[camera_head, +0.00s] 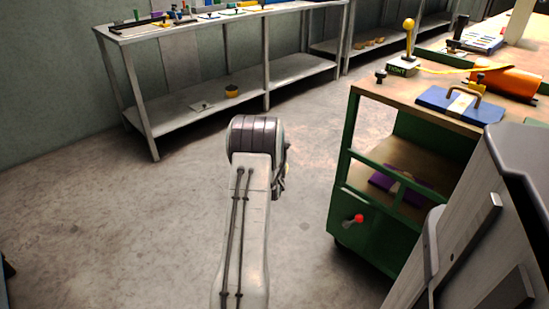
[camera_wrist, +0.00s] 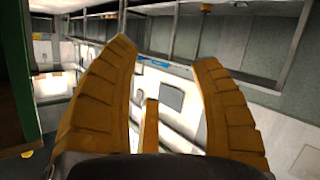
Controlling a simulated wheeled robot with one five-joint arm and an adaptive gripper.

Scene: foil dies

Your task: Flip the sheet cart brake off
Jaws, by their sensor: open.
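The sheet cart (camera_head: 345,190) is a green-framed cart at the right in the head view, with wooden shelves. A short lever with a red knob (camera_head: 358,218), which looks like the brake, sits low on its near green panel. In the head view my arm reaches forward left of the cart, apart from the lever, and hides the fingers. The lever cannot be made out in the wrist view.
The cart top holds a yellow-knobbed lever on a box (camera_head: 404,64), a blue board with a handle (camera_head: 461,104) and an orange roll (camera_head: 508,82). A purple item (camera_head: 388,181) lies on its lower shelf. A metal bench (camera_head: 190,103) stands behind. The floor left of the cart is clear.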

